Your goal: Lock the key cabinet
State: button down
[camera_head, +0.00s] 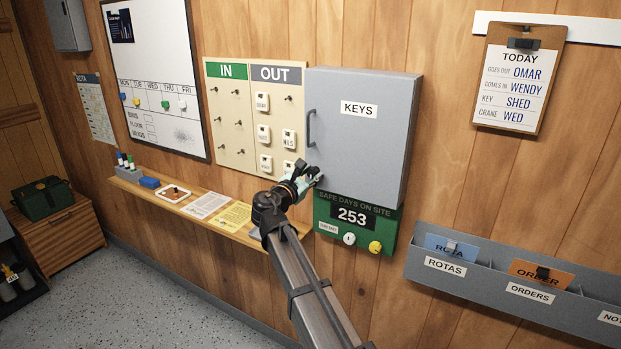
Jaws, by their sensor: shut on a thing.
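The grey key cabinet (370,140) hangs on the wood wall, with a white KEYS label (359,109) on its front. Its door looks closed, with a dark upright handle (309,128) near the left edge. My gripper (306,175) is at the door's lower left corner, below the handle. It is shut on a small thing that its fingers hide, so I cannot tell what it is. Any lock or key at that corner is hidden too.
The IN/OUT tag board (236,135) is just left of the cabinet. A green safe-days sign (355,222) hangs directly below it. A narrow shelf (235,233) with papers runs left below the board. A grey document rack (500,285) is at the lower right.

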jog(key=m+b, duration=0.3)
jog(key=b, duration=0.2)
jog(key=shift+w+f+m, duration=0.1)
jog(key=shift+f+m, duration=0.2)
jog(key=shift+m, duration=0.1)
jog(key=m+b, duration=0.4)
jog(key=b, duration=0.1)
jog(key=shift+m, duration=0.3)
jog(key=m+b, duration=0.5)
jog(key=b, duration=0.1)
jog(key=shift+r, duration=0.1)
jog(key=shift+r+m+b, duration=0.2)
jog(key=shift+m+b, duration=1.4)
jog(key=shift+m, duration=0.2)
jog(key=c, duration=0.8)
grip_release()
